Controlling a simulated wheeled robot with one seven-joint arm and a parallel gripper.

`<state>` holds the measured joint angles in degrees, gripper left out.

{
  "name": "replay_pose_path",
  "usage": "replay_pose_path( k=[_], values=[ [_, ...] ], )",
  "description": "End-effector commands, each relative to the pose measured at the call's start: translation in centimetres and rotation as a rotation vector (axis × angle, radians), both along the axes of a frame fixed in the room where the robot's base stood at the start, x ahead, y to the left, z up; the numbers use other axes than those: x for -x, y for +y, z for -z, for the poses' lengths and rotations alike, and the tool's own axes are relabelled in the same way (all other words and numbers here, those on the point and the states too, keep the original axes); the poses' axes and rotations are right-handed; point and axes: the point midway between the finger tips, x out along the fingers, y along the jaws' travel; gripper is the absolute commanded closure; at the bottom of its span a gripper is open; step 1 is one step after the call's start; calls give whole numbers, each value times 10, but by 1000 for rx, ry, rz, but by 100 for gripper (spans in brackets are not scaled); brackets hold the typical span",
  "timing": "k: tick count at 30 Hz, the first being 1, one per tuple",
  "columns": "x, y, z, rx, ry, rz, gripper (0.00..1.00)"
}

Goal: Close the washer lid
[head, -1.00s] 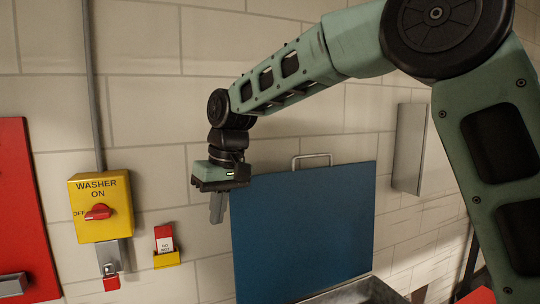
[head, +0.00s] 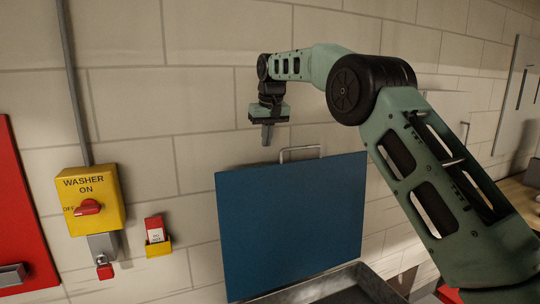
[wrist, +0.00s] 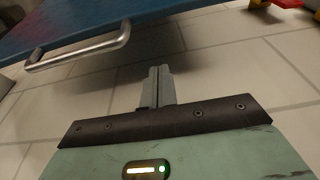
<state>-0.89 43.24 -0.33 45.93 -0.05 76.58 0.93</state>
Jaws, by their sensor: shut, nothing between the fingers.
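The washer lid (head: 290,225) is a blue panel standing raised, close to upright, against the tiled wall in the head view. A metal bar handle (head: 300,152) sits on its top edge. In the wrist view the blue lid (wrist: 80,22) is at the upper left, with its handle (wrist: 82,52) below its edge. My gripper (head: 267,138) points down just above the lid's top edge, left of the handle. Its fingers (wrist: 158,85) are together and empty, apart from the handle.
A yellow washer switch box (head: 92,200) with a red knob is on the wall at left. A small yellow holder (head: 157,240) with a red tag is beside it. A red panel (head: 25,220) is at far left. The metal washer rim (head: 350,285) lies below the lid.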

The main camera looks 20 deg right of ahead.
Motion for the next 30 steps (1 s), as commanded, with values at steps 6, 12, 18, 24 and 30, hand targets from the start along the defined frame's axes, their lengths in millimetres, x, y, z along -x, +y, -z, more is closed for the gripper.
replay_pose_path(
  k=[6, 12, 18, 24, 30],
  values=[
    [-11, 0, 43, -1, 6, 0, 100],
    [2, 0, 50, -1, 0, -1, 100],
    [18, 1, 49, -1, 0, -1, 100],
    [26, 1, 50, -1, -1, -1, 100],
    [27, 1, 51, -1, -1, -1, 100]
  ],
)
